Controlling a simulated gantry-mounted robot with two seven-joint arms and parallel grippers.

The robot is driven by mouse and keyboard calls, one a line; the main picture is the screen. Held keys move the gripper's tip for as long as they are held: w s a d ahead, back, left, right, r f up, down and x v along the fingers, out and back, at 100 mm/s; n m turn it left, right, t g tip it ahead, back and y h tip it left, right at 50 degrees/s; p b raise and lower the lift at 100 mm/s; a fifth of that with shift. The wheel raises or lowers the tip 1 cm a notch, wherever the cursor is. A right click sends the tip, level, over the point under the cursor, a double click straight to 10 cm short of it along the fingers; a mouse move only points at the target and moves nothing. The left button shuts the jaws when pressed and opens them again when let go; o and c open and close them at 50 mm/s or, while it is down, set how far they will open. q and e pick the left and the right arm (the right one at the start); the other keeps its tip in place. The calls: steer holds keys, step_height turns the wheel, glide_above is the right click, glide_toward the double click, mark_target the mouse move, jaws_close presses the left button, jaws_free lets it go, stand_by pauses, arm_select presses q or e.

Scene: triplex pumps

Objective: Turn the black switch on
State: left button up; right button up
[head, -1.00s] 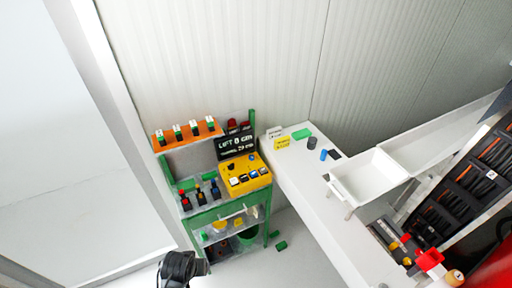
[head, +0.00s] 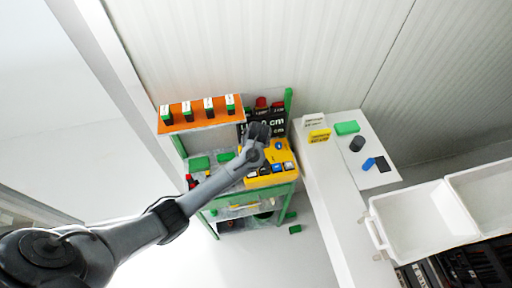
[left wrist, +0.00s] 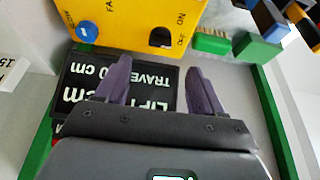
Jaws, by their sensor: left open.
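A yellow control box (head: 284,157) stands on the green-framed bench, with several small buttons or switches on its face. My left gripper (head: 257,132) is over the box's back left part, in front of the black sign. In the left wrist view the yellow box (left wrist: 143,14) shows upside down, with a black switch (left wrist: 162,38) beside ON and OFF lettering. A blue knob (left wrist: 87,31) is on the same face. My left gripper (left wrist: 158,80) is open and empty, its fingers apart from the switch. The arm hides part of the box in the head view. My right gripper is not in view.
A black sign (head: 275,123) with white lettering stands behind the box. An orange shelf (head: 198,117) holds several labelled green-and-black parts. A white table (head: 350,215) to the right carries small blocks and a white bin (head: 415,240).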

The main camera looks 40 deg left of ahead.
arm_select(q)
steer(key=x, duration=0.7)
steer(key=shift+f+b, duration=0.35)
steer(key=shift+b, duration=0.05)
steer(key=shift+w+a+f, duration=0.2)
steer(key=shift+f, duration=0.4)
steer(key=c, duration=1.1)
steer(key=shift+o, duration=0.2)
